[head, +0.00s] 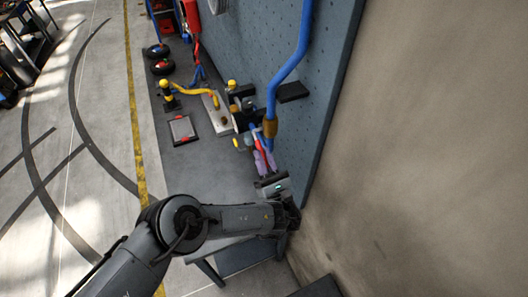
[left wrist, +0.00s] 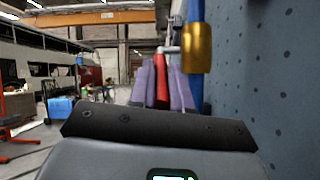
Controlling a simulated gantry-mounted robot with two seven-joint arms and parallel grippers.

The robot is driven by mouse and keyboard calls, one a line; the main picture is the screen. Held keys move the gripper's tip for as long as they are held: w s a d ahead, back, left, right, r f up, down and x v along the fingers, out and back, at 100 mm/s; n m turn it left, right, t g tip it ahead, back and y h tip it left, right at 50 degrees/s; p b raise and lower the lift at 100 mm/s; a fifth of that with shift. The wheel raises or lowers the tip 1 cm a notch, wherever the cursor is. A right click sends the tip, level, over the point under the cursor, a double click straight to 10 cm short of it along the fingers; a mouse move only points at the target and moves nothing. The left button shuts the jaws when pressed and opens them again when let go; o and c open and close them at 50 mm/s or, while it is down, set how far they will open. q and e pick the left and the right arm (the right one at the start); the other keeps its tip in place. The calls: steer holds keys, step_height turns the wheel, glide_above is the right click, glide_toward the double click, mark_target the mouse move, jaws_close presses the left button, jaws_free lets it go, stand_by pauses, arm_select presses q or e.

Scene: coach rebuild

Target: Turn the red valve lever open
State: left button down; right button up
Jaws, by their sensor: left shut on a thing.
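The red valve lever (left wrist: 162,76) shows in the left wrist view between the purple fingers of my left gripper (left wrist: 163,88). In the head view the lever (head: 260,146) is a small red strip at the foot of the blue pipe (head: 289,66). My left gripper (head: 264,162) is there, at the wall panel, shut on the lever. The fingers hide part of the lever, and its exact angle is hard to tell. A brass fitting (left wrist: 197,48) sits on the blue pipe just right of the fingers. My right gripper is in neither view.
The perforated blue-grey panel (left wrist: 265,80) stands close on the right of the gripper. A dark bracket (head: 292,92) juts from it. A bench holds a yellow hose (head: 193,91) and a flat tray (head: 182,129). Open floor lies left of the yellow line (head: 135,100).

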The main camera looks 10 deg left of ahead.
arm_select(q)
steer(key=shift+w+f, duration=0.1)
steer(key=shift+f, duration=0.2)
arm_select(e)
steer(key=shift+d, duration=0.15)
arm_select(q)
steer(key=c, duration=1.1)
jaws_free()
steer(key=shift+a, duration=0.1)
